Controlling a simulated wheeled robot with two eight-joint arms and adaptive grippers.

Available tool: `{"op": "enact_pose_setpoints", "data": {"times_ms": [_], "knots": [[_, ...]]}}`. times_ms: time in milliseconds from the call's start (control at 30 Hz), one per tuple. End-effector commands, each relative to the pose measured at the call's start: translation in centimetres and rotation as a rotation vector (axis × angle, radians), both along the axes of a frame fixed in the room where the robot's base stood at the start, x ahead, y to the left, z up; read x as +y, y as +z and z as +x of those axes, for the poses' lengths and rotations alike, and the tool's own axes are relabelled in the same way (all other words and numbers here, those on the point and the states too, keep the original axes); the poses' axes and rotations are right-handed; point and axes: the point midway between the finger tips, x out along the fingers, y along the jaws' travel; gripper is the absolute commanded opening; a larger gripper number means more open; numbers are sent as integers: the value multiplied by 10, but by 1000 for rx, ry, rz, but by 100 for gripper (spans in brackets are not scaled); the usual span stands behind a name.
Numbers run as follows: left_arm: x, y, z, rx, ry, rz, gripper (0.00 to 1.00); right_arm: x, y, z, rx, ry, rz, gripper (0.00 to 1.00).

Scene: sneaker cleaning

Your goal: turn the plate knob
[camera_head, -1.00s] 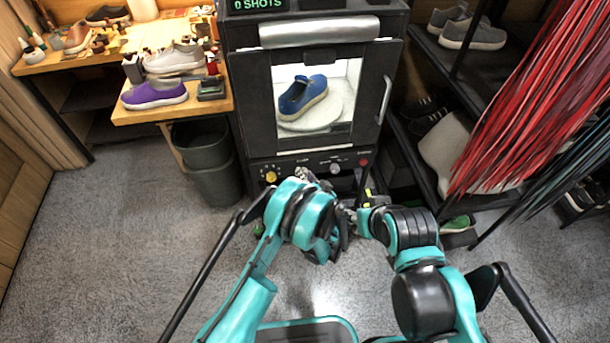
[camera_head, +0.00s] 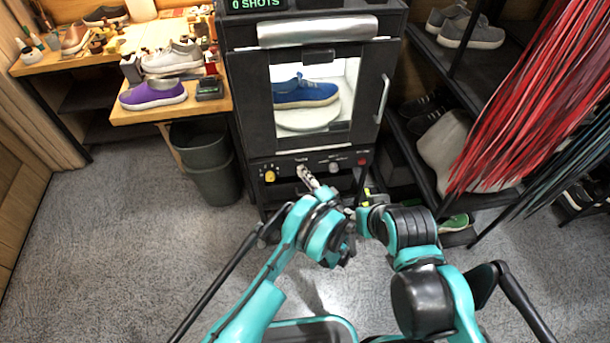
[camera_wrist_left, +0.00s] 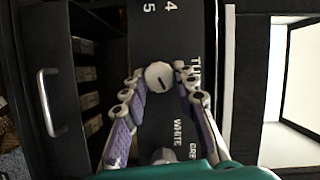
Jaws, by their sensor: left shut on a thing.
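The plate knob (camera_wrist_left: 158,76) is a small round pale knob with a dark mark, on the black front panel of the booth. In the left wrist view the two fingers of my left gripper (camera_wrist_left: 159,80) are on either side of it, shut on it. In the head view my left gripper (camera_head: 306,176) reaches the panel below the booth window and hides the knob. A blue shoe (camera_head: 305,95) stands side-on, toe to the right, on the round white plate (camera_head: 298,121) behind the window. My right gripper (camera_head: 352,212) is mostly hidden, low in front of the booth.
The panel also has a yellow knob (camera_head: 269,175), a grey knob (camera_head: 334,168) and a red button (camera_head: 362,162). A bin (camera_head: 205,160) and a bench with shoes stand left. A shoe rack and hanging red laces (camera_head: 530,100) are at right.

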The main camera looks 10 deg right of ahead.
Motion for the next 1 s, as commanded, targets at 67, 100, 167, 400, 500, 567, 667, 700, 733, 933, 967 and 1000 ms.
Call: {"op": "enact_pose_setpoints", "data": {"times_ms": [67, 100, 167, 400, 500, 567, 667, 700, 733, 933, 967, 1000], "knots": [[-1, 0, 1, 1, -2, 21, 0, 0, 0, 0, 0, 0, 0, 40], [-1, 0, 1, 0, -2, 29, 0, 0, 0, 0, 0, 0, 0, 40], [-1, 0, 1, 2, -2, 39, 0, 0, 0, 0, 0, 0, 0, 40], [-1, 0, 1, 1, -3, 52, 0, 0, 0, 0, 0, 0, 0, 40], [-1, 0, 1, 2, -3, 52, 0, 0, 0, 0, 0, 0, 0, 40], [-1, 0, 1, 2, -3, 52, 0, 0, 0, 0, 0, 0, 0, 40], [-1, 0, 1, 2, -3, 51, 33, 0, 0, 0, 0, 0, 0, 40], [-1, 0, 1, 2, -3, 51, 44, 0, 0, 0, 0, 0, 0, 40], [-1, 0, 1, 2, -3, 51, 49, 0, 0, 0, 0, 0, 0, 40], [0, 0, 0, 2, -2, 51, 49, 0, 0, 0, 0, 0, 0, 40], [0, 0, 0, 3, -2, 51, 49, 0, 0, 0, 0, 0, 0, 40], [0, 0, 0, 3, -1, 50, 49, 0, 0, 0, 0, 0, 0, 40]]}}
